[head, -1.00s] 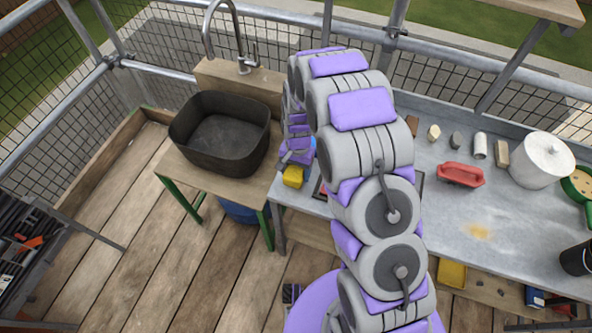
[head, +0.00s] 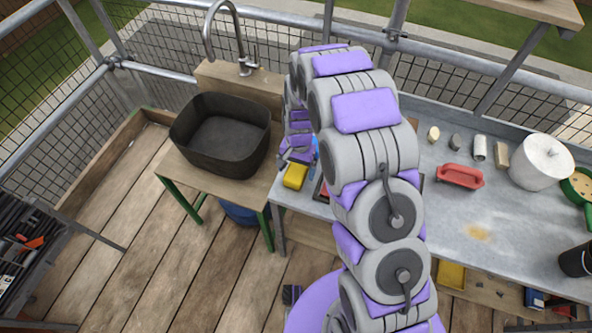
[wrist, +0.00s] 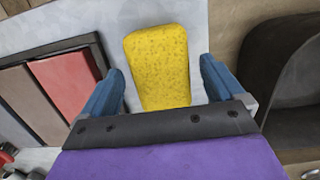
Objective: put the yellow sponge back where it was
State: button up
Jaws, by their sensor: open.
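The yellow sponge (head: 295,176) lies on the left end of the grey metal worktop, close to its edge. In the wrist view the sponge (wrist: 158,66) lies between and just ahead of the two blue fingers. My gripper (wrist: 160,85) is open, with a gap visible on each side of the sponge. In the head view my gripper (head: 297,158) is at the sponge's far side, partly hidden by my arm.
A dark basin (head: 222,137) stands on the wooden stand to the left. A dark-framed tray of coloured blocks (wrist: 60,85) is beside the sponge. A red float (head: 460,176), several small blocks and a white tub (head: 541,163) are further right. The worktop's front right (head: 500,225) is mostly clear.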

aim_at(298, 166)
notch_tip(298, 166, up, 10)
jog(key=w+p, duration=0.1)
jog(key=p, duration=0.1)
jog(key=s+d+r+n, duration=0.1)
jog(key=s+d+r, duration=0.45)
jog(key=r, duration=0.35)
jog(key=s+d+r+n, duration=0.1)
jog(key=s+d+r, duration=0.2)
jog(key=s, duration=0.6)
jog(key=s+d+r+n, duration=0.1)
jog(key=s+r, duration=0.3)
jog(key=s, duration=0.5)
jog(key=s+d+r+n, duration=0.1)
jog(key=s+d+r, duration=0.3)
jog(key=s, duration=0.6)
jog(key=shift+d+r, duration=0.2)
jog(key=shift+d, duration=0.15)
jog(key=shift+w, duration=0.1)
